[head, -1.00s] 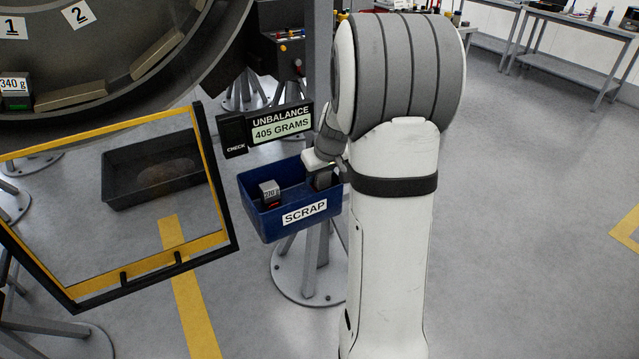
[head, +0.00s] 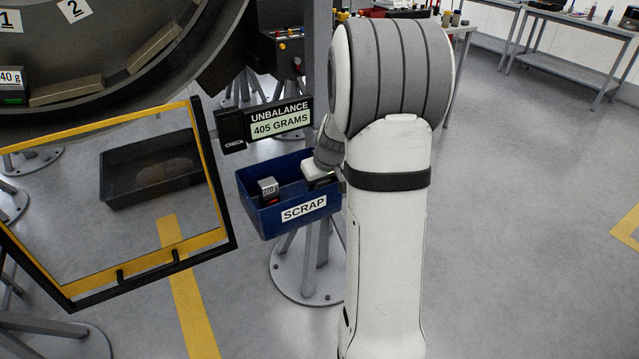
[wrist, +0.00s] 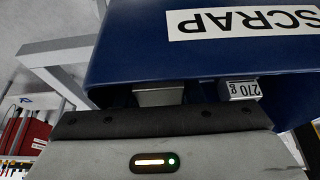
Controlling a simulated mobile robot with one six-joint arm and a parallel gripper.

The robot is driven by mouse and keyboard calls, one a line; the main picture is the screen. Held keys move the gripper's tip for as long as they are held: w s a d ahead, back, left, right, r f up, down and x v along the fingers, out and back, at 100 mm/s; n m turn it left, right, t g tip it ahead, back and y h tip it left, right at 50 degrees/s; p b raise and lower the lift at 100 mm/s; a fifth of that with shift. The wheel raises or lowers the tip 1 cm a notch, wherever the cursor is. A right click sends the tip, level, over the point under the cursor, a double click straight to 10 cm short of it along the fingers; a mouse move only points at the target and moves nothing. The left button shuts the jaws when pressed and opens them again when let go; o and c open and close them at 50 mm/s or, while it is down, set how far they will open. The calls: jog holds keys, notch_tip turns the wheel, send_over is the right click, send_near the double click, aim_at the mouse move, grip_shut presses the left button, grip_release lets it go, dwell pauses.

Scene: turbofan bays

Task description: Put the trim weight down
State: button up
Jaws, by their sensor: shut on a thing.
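My gripper (head: 318,172) is low inside the right part of the blue scrap bin (head: 303,210). It is shut on the trim weight, a grey block whose top edge (wrist: 158,97) shows just past the gripper in the wrist view. The bin hides most of the held weight in the head view, and I cannot tell whether it touches the bin floor. Another weight, marked 270 g (head: 267,187), stands in the left part of the bin, apart from my gripper. It also shows in the wrist view (wrist: 240,91).
A display reading UNBALANCE 405 GRAMS (head: 278,122) stands just behind the bin. A yellow-and-black framed panel (head: 222,190) is left of it, with a dark tray (head: 120,190) behind. A large ring with numbered places (head: 110,95) fills the upper left.

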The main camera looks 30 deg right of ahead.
jog(key=o, duration=0.8)
jog(key=shift+c, duration=0.2)
jog(key=shift+r, duration=0.1)
jog(key=shift+r+p, duration=0.55)
jog(key=shift+p, duration=0.2)
jog(key=v, duration=1.1)
jog(key=s+a+g, duration=0.1)
jog(key=s+a, duration=1.7)
jog(key=s, duration=0.3)
jog(key=shift+f+g, duration=0.25)
jog(key=shift+g, duration=0.15)
